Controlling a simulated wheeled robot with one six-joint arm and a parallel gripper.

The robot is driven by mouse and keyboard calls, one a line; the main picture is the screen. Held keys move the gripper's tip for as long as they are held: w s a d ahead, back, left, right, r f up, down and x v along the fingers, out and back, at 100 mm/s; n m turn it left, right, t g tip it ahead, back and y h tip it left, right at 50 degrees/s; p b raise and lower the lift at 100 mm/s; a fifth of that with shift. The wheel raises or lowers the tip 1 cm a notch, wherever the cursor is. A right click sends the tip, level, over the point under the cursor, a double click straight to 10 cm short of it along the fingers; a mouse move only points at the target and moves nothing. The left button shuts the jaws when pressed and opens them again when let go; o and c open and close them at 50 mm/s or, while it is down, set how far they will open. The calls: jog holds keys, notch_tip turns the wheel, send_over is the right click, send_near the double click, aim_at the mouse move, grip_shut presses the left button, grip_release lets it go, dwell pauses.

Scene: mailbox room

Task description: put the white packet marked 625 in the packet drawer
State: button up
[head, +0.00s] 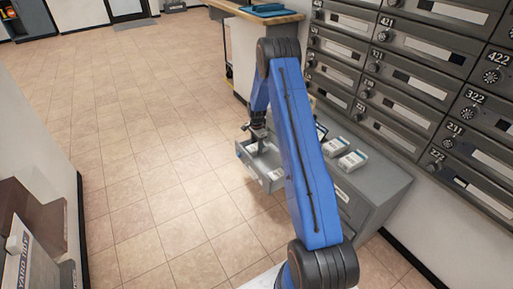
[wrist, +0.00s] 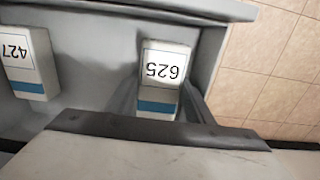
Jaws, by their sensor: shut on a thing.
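The white packet marked 625 (wrist: 162,70), with a blue band, is in the middle of the wrist view, its number upside down. My gripper (head: 257,141) is shut on it, pointing down at the open grey packet drawer (head: 243,157). A dark grey finger shows along the packet's right side in the wrist view. The packet is over or inside the drawer; I cannot tell whether it touches the drawer floor. Another white packet, marked 427 (wrist: 22,65), lies in the drawer at the left of the wrist view.
White packets (head: 335,147) and (head: 352,160) lie on the grey cabinet top (head: 377,183). A wall of numbered mailboxes (head: 410,75) stands behind the cabinet. A wooden counter (head: 285,17) is at the back. Tiled floor (head: 140,130) to the left is clear.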

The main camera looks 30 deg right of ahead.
jog(key=o, duration=1.2)
jog(key=shift+r, duration=0.15)
notch_tip(320, 180, up, 17)
jog(key=shift+r, duration=0.1)
jog(key=shift+s, duration=0.1)
jog(key=s+a+r+n+t, duration=0.1)
jog(key=s+a+r+n, duration=0.2)
jog(key=s+a+r, duration=0.35)
jog(key=s+a+r+n, duration=0.2)
jog(key=s+a+r, duration=0.2)
jog(key=s+r, duration=0.6)
jog(key=s+a+r+n+t, duration=0.1)
jog(key=s+a+r+n, duration=0.3)
jog(key=r, duration=0.7)
jog(key=s+a+n+t, duration=0.1)
jog(key=s+a+n, duration=0.2)
jog(key=s, duration=0.7)
jog(key=s+a+r+n+t, duration=0.1)
jog(key=s+a+n, duration=0.1)
jog(key=s, duration=0.9)
jog(key=s+a+n, duration=0.3)
jog(key=s+a, duration=0.1)
jog(key=s, duration=0.7)
jog(key=shift+a+r+n+t, duration=0.3)
jog(key=shift+r+t, duration=0.05)
jog(key=shift+t, duration=0.05)
